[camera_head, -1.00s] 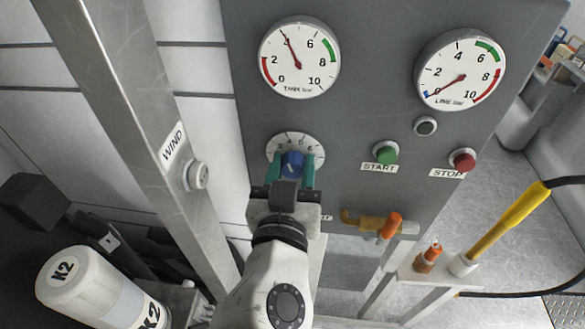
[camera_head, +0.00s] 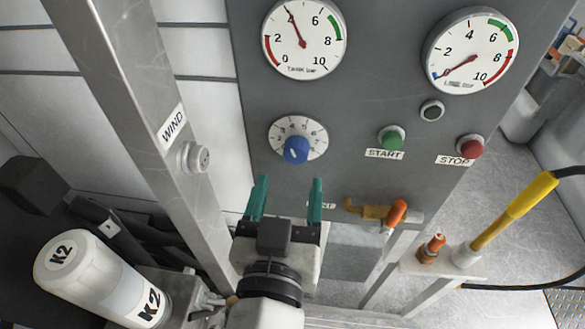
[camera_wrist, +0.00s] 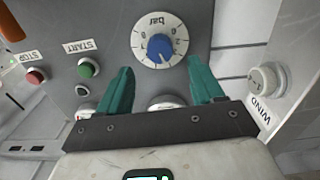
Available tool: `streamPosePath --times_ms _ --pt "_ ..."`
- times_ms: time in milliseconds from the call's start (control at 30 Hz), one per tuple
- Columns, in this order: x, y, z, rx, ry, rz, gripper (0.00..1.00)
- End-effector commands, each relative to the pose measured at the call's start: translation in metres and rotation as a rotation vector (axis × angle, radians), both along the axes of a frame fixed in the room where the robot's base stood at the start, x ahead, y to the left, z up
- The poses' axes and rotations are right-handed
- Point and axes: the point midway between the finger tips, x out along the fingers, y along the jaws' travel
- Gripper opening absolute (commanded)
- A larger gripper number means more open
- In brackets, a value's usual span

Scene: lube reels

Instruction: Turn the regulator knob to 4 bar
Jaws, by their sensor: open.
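The blue regulator knob (camera_head: 296,150) sits at the centre of a white round dial (camera_head: 282,128) with numbers, on the grey panel. It also shows in the wrist view as a blue knob (camera_wrist: 161,48) on its dial marked "bar". A small white mark shows on the knob; its exact setting is too small to read. My gripper (camera_head: 286,192), with green fingers, is open and empty, below the knob and apart from it. In the wrist view its fingers (camera_wrist: 164,88) stand spread below the knob.
Above are the tank gauge (camera_head: 304,40) and line gauge (camera_head: 470,52). The green START button (camera_head: 391,138) and red STOP button (camera_head: 470,147) are right of the dial. An orange-handled valve (camera_head: 395,212) is near my gripper's right. A metal post (camera_head: 150,110) stands left.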

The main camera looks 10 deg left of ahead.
Motion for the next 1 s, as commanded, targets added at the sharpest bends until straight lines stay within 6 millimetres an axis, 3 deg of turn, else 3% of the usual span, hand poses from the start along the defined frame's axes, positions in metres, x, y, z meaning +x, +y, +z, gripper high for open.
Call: streamPosePath --times_ms 100,300,867,1000 --pt "-0.018 0.001 -0.001 0.0 0.001 0.002 0.67" --pt "-0.031 0.001 0.0 0.0 0.0 0.0 0.67" --pt "-0.032 0.0 -0.001 -0.001 0.004 -0.002 0.67" --pt "-0.022 -0.02 -0.018 -0.015 0.075 -0.039 0.67"
